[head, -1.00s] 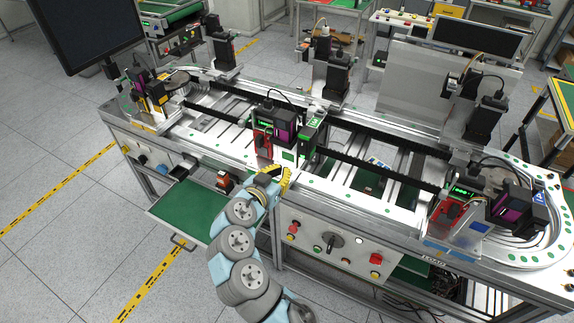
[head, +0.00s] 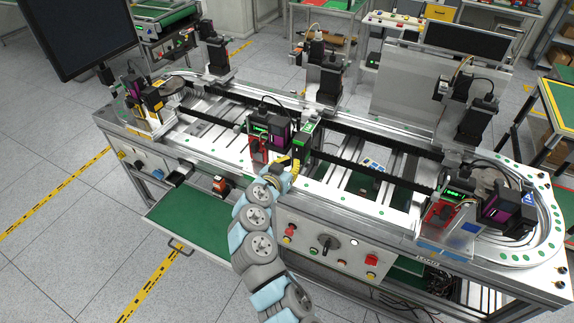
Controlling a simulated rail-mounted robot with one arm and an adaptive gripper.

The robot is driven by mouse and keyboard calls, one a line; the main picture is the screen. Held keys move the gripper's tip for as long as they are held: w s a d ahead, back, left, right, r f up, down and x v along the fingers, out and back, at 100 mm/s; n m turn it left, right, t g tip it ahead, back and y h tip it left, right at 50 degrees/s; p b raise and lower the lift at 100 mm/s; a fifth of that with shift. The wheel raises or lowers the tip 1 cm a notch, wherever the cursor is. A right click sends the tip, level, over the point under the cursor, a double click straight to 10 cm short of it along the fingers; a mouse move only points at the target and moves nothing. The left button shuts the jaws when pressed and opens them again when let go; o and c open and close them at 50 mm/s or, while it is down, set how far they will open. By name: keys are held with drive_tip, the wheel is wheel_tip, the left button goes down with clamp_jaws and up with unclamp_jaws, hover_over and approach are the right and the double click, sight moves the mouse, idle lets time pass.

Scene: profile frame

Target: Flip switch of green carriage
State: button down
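The green carriage (head: 302,142) stands on the near track in the middle of the profile frame, a dark block with green sides and a green marking on top. My gripper (head: 291,166), dark with a yellow ring behind it on the wrist, is just in front of the carriage's lower part. It covers that part, and I cannot tell whether it touches. The fingers are too small and hidden to show open or shut. The carriage's switch cannot be made out.
A red carriage (head: 259,140) with a black and purple unit stands close at the left. Another red carriage (head: 439,210) is at the right end and a yellow one (head: 153,99) at the left. The control panel (head: 320,246) faces the front, and a green drawer (head: 190,222) juts out.

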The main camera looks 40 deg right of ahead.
sight(298, 156)
drive_tip(key=shift+p+x, duration=0.4)
drive_tip(key=shift+x, duration=1.35)
drive_tip(key=shift+w+d+f+b, duration=0.15)
drive_tip(key=shift+f+b, duration=0.15)
drive_tip(key=shift+b, duration=1.05)
drive_tip(key=shift+r, duration=0.1)
